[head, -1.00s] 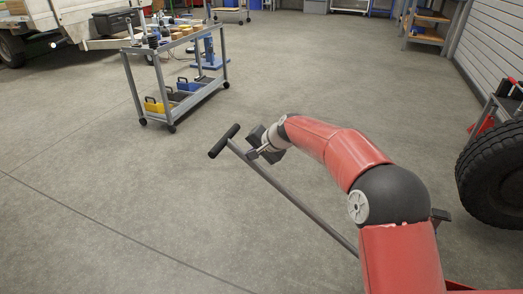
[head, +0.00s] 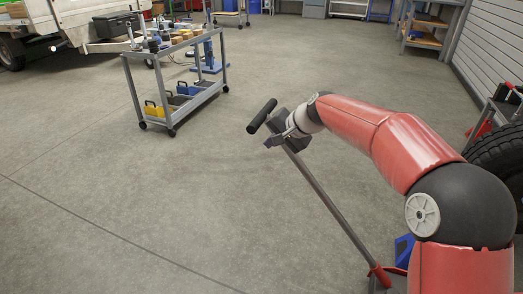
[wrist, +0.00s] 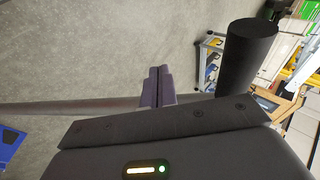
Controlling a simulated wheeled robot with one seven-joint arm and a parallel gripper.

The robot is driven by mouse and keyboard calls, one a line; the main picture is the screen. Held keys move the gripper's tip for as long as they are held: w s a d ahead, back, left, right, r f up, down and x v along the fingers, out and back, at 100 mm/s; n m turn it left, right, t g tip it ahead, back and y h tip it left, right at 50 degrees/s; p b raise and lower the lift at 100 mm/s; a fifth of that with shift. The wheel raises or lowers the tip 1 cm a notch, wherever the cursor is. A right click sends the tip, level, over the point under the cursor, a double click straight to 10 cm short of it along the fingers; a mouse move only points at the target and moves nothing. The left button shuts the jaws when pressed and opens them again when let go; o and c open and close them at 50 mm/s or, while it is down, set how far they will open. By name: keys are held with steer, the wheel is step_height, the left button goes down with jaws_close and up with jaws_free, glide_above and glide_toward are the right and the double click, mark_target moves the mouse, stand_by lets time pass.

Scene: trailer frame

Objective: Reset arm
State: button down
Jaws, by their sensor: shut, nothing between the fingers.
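My gripper (head: 273,143) is at the end of my red arm, in the middle of the head view, above the floor. In the wrist view its two dark fingers (wrist: 158,87) are together with nothing between them. A grey bar with a black T-shaped handle (head: 262,116) rises from the lower right and passes by my gripper. In the wrist view the black handle grip (wrist: 248,55) is to the right of the fingers and the grey bar (wrist: 60,107) runs to the left. I cannot tell whether my gripper touches the bar.
A grey tool cart (head: 172,78) with tools on top and coloured boxes below stands at the upper left. A white trailer (head: 85,22) is behind it. A black tyre (head: 497,160) is at the right edge. The floor (head: 150,210) at left and middle is clear.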

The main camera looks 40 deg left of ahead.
steer(key=shift+v, duration=0.9)
steer(key=shift+a+r, duration=0.1)
stand_by(0.8)
